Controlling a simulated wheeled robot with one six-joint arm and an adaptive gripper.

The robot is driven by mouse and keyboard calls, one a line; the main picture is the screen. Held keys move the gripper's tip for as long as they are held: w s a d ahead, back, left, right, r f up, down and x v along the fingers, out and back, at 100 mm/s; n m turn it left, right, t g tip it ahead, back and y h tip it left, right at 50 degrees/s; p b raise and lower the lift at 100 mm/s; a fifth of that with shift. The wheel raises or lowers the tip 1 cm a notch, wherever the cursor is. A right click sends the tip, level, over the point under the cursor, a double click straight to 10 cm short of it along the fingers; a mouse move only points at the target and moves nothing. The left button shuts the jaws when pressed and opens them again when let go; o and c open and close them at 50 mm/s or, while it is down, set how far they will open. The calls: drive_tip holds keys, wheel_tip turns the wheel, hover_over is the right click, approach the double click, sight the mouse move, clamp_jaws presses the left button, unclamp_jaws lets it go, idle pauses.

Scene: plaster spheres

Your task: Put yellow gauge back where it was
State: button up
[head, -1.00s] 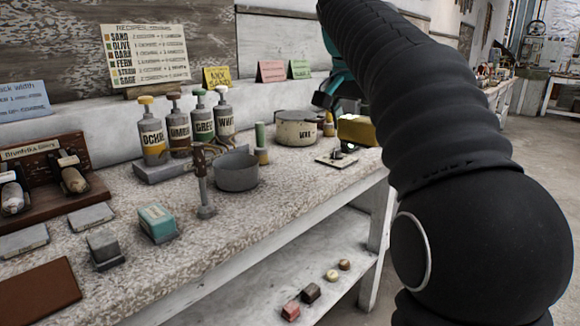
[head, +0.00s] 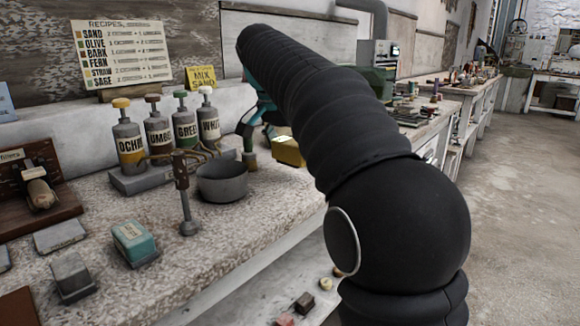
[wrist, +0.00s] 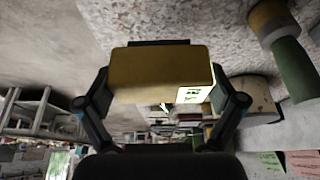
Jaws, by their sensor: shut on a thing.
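The yellow gauge, a plain yellow block (head: 287,151), shows just left of my arm in the head view, over the front part of the speckled bench top (head: 255,215). In the wrist view the yellow gauge (wrist: 160,75) fills the middle, with a white printed label on one corner. My gripper (wrist: 163,92) is shut on it, one finger at each end. In the head view my gripper (head: 268,133) is partly hidden by my own arm. Whether the gauge touches the bench I cannot tell.
A grey bowl (head: 222,181) and a stand with a brown head (head: 184,195) are left of the gauge. Several labelled bottles (head: 158,139) stand behind.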

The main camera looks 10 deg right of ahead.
sight(290, 165)
drive_tip(key=shift+w+a+f, duration=0.1)
drive_tip(key=shift+a+f, duration=0.05)
drive_tip(key=shift+f, duration=0.05)
drive_tip(key=shift+f+b, duration=0.45)
drive_tip(key=shift+f, duration=1.5)
drive_tip(key=shift+f, duration=0.2)
drive_tip(key=o, duration=0.7)
drive_tip(key=p+v, duration=0.2)
drive_tip(key=v, duration=0.8)
drive_tip(key=shift+w+r, duration=0.1)
drive_tip(key=shift+r, duration=0.05)
drive_tip(key=shift+v, duration=1.05)
